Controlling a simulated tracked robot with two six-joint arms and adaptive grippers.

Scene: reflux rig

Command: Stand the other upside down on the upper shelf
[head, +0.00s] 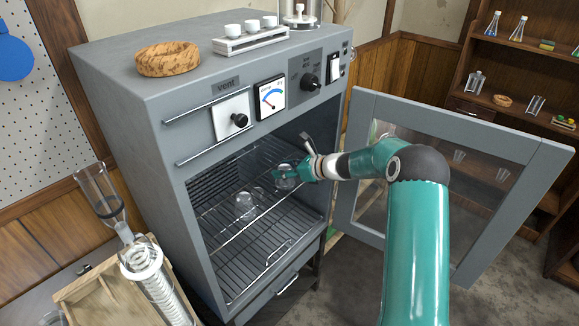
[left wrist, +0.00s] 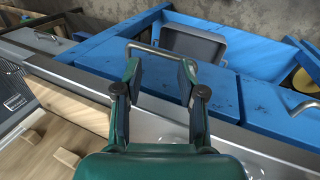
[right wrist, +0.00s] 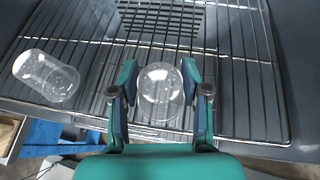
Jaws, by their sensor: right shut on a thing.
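A clear glass vessel (right wrist: 160,88) is between the fingers of my right gripper (right wrist: 160,97), which is shut on it; the glass also shows in the head view (head: 287,180). My right gripper (head: 287,170) reaches through the open front of the grey cabinet, over the upper wire shelf (right wrist: 230,80). A second clear glass vessel (head: 245,206) stands on the upper shelf, left of the held one; it also shows in the right wrist view (right wrist: 47,76). Whether the held glass touches the shelf is unclear. My left gripper (left wrist: 157,85) is open and empty.
The glazed cabinet door (head: 455,110) stands open to the right, behind my right arm. A cork ring (head: 168,58) and a white rack (head: 250,38) sit on the cabinet top (head: 130,50). Glassware with a coil (head: 150,275) stands at lower left. Blue furniture (left wrist: 240,100) lies under my left gripper.

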